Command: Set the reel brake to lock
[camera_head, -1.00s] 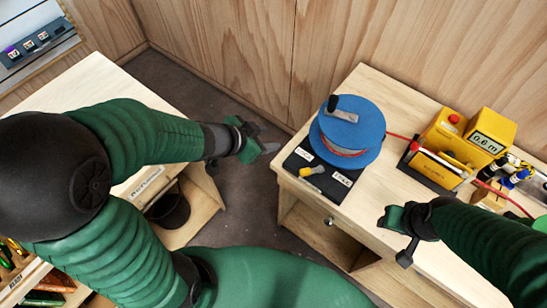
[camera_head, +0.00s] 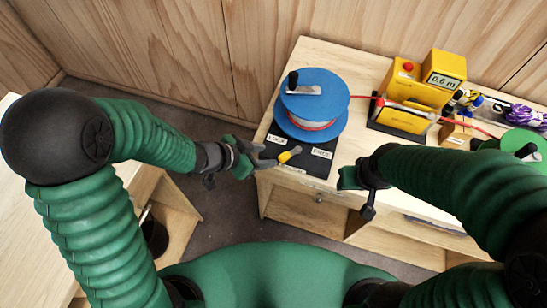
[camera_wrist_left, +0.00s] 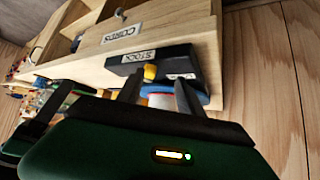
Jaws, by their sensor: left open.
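The cord reel (camera_head: 312,100) has a blue flange with a crank on top and stands on a black base (camera_head: 318,166) at the table's near left corner. On the base, the brake lever (camera_head: 288,155), with a yellow grip, lies between the LOCK label (camera_head: 277,140) and the FREE label (camera_head: 322,153); which setting it is in I cannot tell. My left gripper (camera_head: 266,155) is open, just left of the lever. In the left wrist view the yellow grip (camera_wrist_left: 150,72) shows between the open fingers (camera_wrist_left: 158,98); contact is unclear. My right gripper (camera_head: 352,182) is in front of the table, away from the reel.
A yellow measuring device (camera_head: 410,92) reading 0.6 m stands right of the reel, with a red cord running through it. A green reel (camera_head: 520,145) is at the far right. Wooden walls are behind. A gap of floor separates the two tables.

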